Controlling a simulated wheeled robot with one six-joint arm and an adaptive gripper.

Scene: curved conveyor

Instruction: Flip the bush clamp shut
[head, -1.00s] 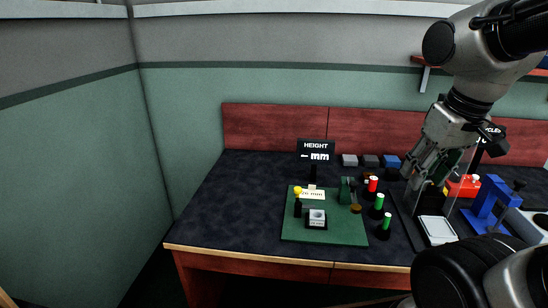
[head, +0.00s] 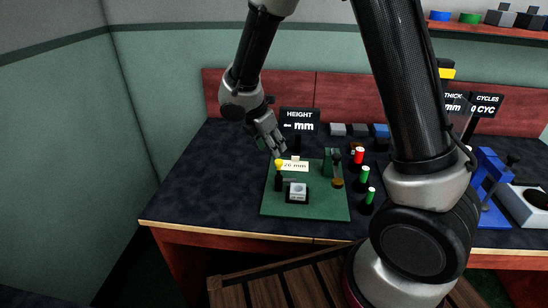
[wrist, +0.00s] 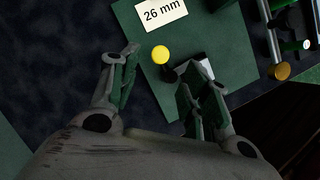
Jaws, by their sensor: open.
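The clamp's yellow knob (head: 279,162) tops an upright black handle (head: 278,183) on the green board (head: 325,208). A pale grey bush block (head: 298,190) in a dark holder stands just right of it. My gripper (head: 276,148) is open and empty, pointing down just above the knob. In the wrist view, the yellow knob (wrist: 161,54) shows between the spread fingers of my gripper (wrist: 160,72). The right finger partly covers the bush block there. I cannot tell whether any finger touches the knob.
A "26 mm" card (head: 294,166) lies behind the knob, and the HEIGHT sign (head: 299,120) stands further back. A green upright fixture (head: 330,162) and red-topped (head: 358,156) and green-topped posts (head: 364,173) stand to the right. The left of the table is clear.

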